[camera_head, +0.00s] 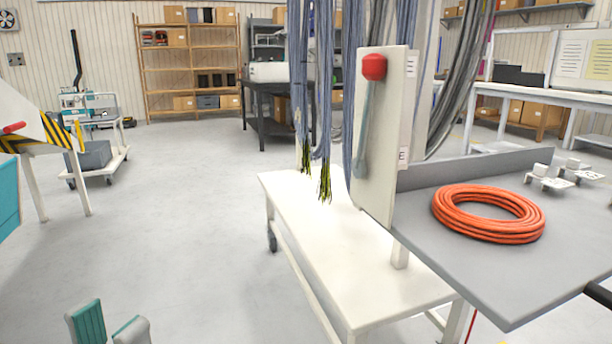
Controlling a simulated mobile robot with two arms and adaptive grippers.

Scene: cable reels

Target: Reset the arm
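A grey lever (367,120) with a red knob (374,67) is mounted on an upright white panel (397,140). The lever stands almost upright with its knob at the top. An orange cable coil (488,214) lies flat on that worktop. My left gripper (109,322) shows at the bottom left, over the floor. Its two fingers, one with a teal pad, stand apart with nothing seen between them. It is well away from the lever. My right gripper does not show.
A white bench (330,245) runs beside the worktop, with bundles of hanging cables (323,90) above it. Small white fittings (550,178) sit at the worktop's back. A cart (97,160) and wooden shelves (190,70) stand further back. The floor at left centre is clear.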

